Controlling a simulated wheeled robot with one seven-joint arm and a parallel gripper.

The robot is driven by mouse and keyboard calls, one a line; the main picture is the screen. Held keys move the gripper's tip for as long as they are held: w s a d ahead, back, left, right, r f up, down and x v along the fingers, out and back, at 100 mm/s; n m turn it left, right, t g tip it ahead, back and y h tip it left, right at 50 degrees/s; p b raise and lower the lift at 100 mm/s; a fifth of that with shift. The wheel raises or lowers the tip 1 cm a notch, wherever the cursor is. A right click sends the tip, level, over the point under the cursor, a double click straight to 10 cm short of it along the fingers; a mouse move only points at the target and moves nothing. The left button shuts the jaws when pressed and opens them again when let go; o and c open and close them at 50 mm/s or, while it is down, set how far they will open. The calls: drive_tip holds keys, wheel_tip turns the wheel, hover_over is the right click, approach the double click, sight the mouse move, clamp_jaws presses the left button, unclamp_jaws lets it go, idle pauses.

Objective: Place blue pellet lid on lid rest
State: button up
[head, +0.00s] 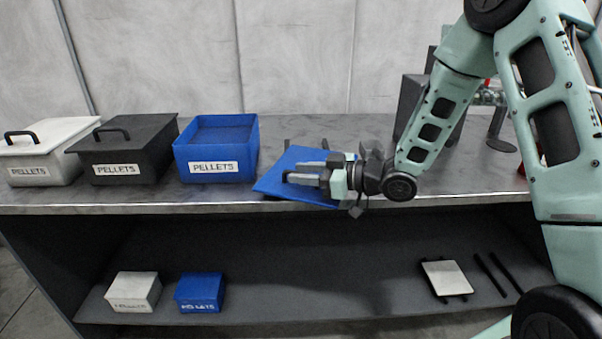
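The blue pellet lid (272,182) is a flat blue plate at the middle of the counter, right of the open blue pellets bin (216,150). My gripper (291,172) lies over the lid, reaching in from the right, with its fingers around the lid's handle, which they hide. The lid sits askew, and its near edge overlaps the counter's front edge in the picture. Two dark bar ends, likely the lid rest (325,144), show just behind the lid. The rest of it is hidden, and I cannot tell whether the lid touches it.
A black lidded bin (125,152) and a white lidded bin (45,155) stand left on the counter (440,184). On the lower shelf are a small white box (133,291), a small blue box (200,292), a white lid (447,278) on dark bars, and bare bars (492,270).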

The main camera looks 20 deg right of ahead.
drive_tip(key=v, duration=1.1)
drive_tip(key=shift+s, duration=0.1)
